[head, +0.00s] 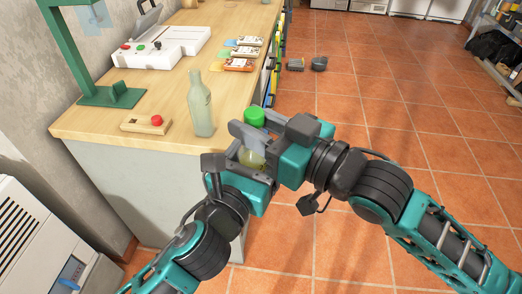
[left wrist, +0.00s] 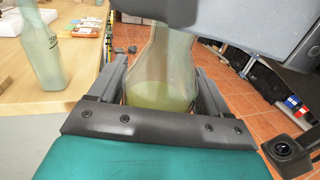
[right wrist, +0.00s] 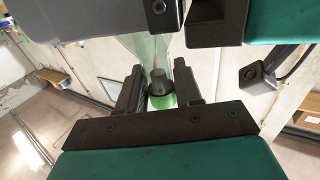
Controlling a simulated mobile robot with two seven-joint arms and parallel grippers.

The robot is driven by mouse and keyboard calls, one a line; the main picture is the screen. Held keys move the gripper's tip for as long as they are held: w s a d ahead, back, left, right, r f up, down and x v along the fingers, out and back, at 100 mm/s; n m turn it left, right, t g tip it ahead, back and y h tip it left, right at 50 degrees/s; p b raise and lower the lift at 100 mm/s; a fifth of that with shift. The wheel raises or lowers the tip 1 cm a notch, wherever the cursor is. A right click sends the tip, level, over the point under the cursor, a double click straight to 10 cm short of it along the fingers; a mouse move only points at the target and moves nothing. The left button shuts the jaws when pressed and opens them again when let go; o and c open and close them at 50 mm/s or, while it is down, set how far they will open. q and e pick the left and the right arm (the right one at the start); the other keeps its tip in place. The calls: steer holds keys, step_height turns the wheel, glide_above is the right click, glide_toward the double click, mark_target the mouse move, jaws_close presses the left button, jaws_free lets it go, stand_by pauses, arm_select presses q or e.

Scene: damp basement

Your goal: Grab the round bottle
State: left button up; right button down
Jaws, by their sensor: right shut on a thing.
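The round bottle has a green cap (head: 255,117) and a clear body with yellowish liquid (head: 252,159). It is off the table, beyond the counter's front right corner, between my two grippers. My right gripper (head: 262,138) is shut on it near the capped end; the right wrist view shows the neck and green cap (right wrist: 162,99) between its fingers. My left gripper (head: 241,155) has its fingers apart, one on each side of the wide lower body (left wrist: 160,88). The fingers hide part of the bottle in the head view.
A tall pale glass bottle (head: 200,104) stands near the wooden counter's edge (head: 90,135). The tiled floor at right is mostly clear.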

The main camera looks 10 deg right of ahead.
arm_select(q)
steer(key=shift+s+d, duration=0.1)
steer(key=shift+s, duration=0.05)
steer(key=c, duration=1.2)
arm_select(e)
steer(key=shift+r, duration=0.1)
arm_select(q)
steer(key=shift+r, duration=0.15)
arm_select(e)
steer(key=c, duration=1.1)
jaws_free()
steer(key=o, duration=0.4)
